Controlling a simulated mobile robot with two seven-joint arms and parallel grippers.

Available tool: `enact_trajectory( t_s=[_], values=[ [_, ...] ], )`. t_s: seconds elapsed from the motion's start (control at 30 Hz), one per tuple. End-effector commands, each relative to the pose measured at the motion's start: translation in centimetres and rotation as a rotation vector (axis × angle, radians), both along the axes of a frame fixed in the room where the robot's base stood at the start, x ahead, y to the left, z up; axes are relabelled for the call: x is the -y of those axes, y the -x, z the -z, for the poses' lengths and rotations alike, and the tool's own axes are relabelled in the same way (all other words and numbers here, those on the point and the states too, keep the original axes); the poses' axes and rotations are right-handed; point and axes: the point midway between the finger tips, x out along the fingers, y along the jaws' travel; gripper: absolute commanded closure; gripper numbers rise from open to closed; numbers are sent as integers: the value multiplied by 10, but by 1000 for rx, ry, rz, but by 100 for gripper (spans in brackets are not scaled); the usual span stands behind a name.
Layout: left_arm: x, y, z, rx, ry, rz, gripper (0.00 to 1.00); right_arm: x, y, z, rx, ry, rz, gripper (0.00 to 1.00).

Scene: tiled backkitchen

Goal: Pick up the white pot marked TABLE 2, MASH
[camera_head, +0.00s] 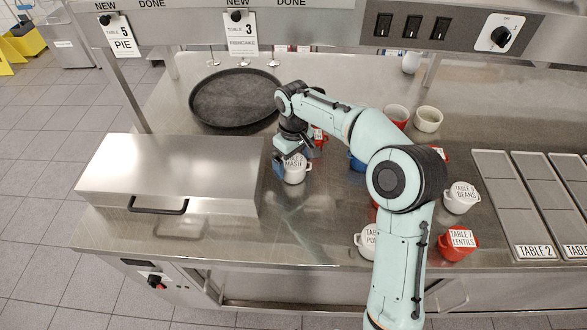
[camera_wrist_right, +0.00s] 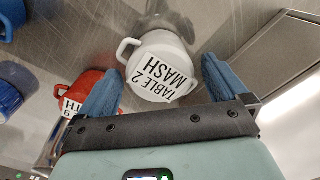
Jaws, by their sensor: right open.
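The white pot marked TABLE 2, MASH (camera_head: 295,172) stands on the steel counter, just right of the steel lidded box. In the right wrist view the same pot (camera_wrist_right: 158,62) sits between the two blue fingers, its label readable and its handle to the left. My right gripper (camera_head: 292,158) is open around the pot, with a finger on each side; I cannot tell whether either finger touches it. In the head view the gripper hides part of the pot's top. My left gripper is not in view.
A red pot (camera_wrist_right: 85,90) stands close beside the left finger in the wrist view, with blue pots further left. The steel box (camera_head: 170,175) is close on the left. A round black tray (camera_head: 236,97) lies behind. Other pots and TABLE trays (camera_head: 515,205) are to the right.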

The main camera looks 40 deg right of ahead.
Motion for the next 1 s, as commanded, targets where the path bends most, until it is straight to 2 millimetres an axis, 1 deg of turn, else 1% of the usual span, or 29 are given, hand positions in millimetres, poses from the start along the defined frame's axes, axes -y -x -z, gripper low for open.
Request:
enact_trajectory(
  t_s=[0.03, 0.1, 0.33, 0.37, 0.4, 0.47, 0.5, 0.53, 0.57, 0.87, 1.0],
  values=[
    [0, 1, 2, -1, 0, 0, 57, 0, 1, 7, -3, -1, 0, 0],
    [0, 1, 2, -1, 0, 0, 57, 0, 0, 11, 0, 0, 0, 0],
    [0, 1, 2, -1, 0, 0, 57, 0, 0, 12, 1, 1, 0, 0],
    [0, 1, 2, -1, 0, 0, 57, 0, 0, 12, 1, 1, 0, 3],
    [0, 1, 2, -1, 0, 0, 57, 0, 0, 12, 1, 1, 0, 16],
    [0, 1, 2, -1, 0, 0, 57, 0, 0, 12, 1, 1, 0, 36],
    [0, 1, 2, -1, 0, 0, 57, 0, 0, 12, 1, 1, 0, 49],
    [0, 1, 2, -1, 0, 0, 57, 0, 0, 12, 1, 1, 0, 59],
    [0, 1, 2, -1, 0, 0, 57, 0, 0, 12, 1, 1, 0, 66],
    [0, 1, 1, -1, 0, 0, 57, 0, 0, 9, 3, 1, 0, 66],
    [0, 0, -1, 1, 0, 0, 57, 0, -1, -1, 3, 1, 0, 66]
  ],
)
